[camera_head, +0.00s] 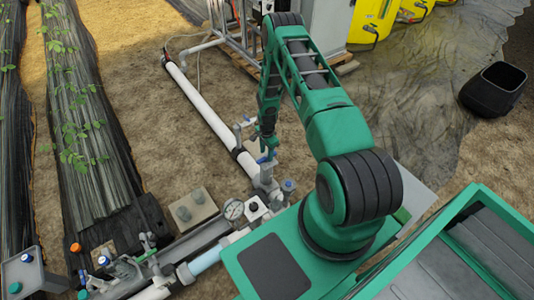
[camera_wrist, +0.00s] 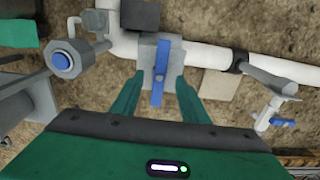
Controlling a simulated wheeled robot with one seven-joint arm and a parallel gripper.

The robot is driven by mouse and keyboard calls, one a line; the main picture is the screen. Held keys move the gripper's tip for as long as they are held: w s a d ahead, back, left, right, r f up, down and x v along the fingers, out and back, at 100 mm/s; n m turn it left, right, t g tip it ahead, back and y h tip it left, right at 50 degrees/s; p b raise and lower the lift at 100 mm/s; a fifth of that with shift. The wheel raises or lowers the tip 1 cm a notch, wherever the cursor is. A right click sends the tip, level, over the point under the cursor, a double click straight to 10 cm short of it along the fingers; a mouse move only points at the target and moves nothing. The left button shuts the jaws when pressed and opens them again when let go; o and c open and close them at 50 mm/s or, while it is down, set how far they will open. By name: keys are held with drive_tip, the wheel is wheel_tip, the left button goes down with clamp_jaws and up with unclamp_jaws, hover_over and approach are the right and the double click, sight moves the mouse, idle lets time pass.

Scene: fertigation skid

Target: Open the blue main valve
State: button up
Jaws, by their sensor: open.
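The blue main valve handle (camera_wrist: 161,72) shows in the wrist view as a flat lever on a grey valve body (camera_wrist: 146,53) in the white pipe. The lever lies across the pipe line. In the head view the valve handle (camera_head: 264,159) is small and partly hidden beneath my arm. My gripper (camera_wrist: 160,85) is open, its two green fingers on either side of the lever, with gaps visible. I cannot tell how far above the lever the fingertips are. In the head view my gripper (camera_head: 264,143) points down over the pipe.
A smaller blue-handled tap (camera_wrist: 282,122) stands right of the valve, and a round blue-capped fitting (camera_wrist: 62,60) stands left. A pressure gauge (camera_head: 233,209) and several fittings crowd the pipe's near end. A black bin (camera_head: 494,88) stands at right. Bare soil lies left of the pipe.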

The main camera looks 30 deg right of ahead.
drive_tip(key=shift+f, duration=0.1)
idle(0.3)
drive_tip(key=shift+f, duration=2.05)
drive_tip(key=shift+s, duration=0.1)
drive_tip(key=shift+c, duration=0.3)
drive_tip(key=c, duration=0.6)
drive_tip(key=o, duration=0.7)
drive_tip(key=shift+c, duration=0.2)
